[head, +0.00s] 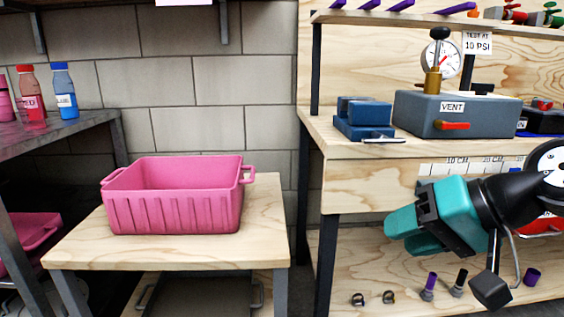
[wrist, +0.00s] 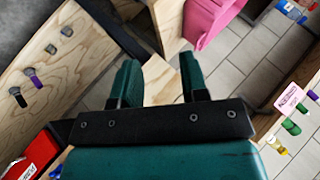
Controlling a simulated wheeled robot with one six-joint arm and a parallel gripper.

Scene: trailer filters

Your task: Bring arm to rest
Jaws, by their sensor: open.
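My gripper (head: 405,232) is teal with a black mount. In the head view it hangs at the right, in front of the workbench and pointing left. In the wrist view its two teal fingers (wrist: 158,80) stand apart with nothing between them, and wooden bench edge and tiled floor show behind. My arm comes in from the right edge of the head view. The gripper touches nothing that I can see.
A pink bin (head: 175,205) stands on a small wooden table (head: 150,250), left of my gripper. The workbench holds a blue vise (head: 363,115) and a grey VENT box (head: 455,115). Small fittings (head: 428,285) lie on its lower shelf. Bottles (head: 65,90) stand far left.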

